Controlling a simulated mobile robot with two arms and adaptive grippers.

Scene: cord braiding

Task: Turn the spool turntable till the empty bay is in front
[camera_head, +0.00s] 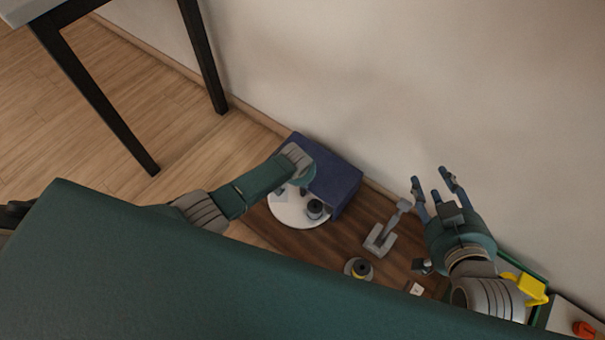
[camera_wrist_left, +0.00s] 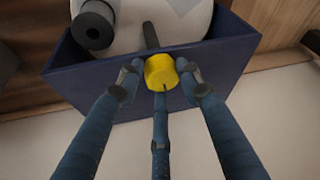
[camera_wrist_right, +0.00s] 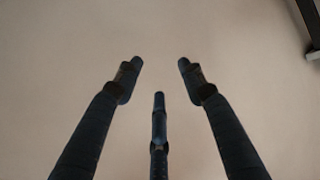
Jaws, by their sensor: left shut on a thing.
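The spool turntable is a white disc (camera_head: 290,210), partly under a dark blue box-like cover (camera_head: 335,183). A dark spool (camera_head: 315,209) stands on the disc, and a light grey patch (camera_head: 281,197) shows at its left. The left wrist view also shows the disc (camera_wrist_left: 175,32), the spool (camera_wrist_left: 93,25) and the cover (camera_wrist_left: 85,75). A yellow knob (camera_wrist_left: 160,72) is at the cover's edge, by a dark rod. My left gripper (camera_wrist_left: 160,78) has its fingers closed around this knob. My right gripper (camera_head: 437,182) is open and empty, raised near the wall.
A grey stand (camera_head: 380,240) and another spool (camera_head: 359,269) are on the brown wooden surface (camera_head: 335,240), right of the turntable. A small white card (camera_head: 416,288) lies farther right. A yellow object (camera_head: 530,288) is beyond my right arm. The wall bounds the back.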

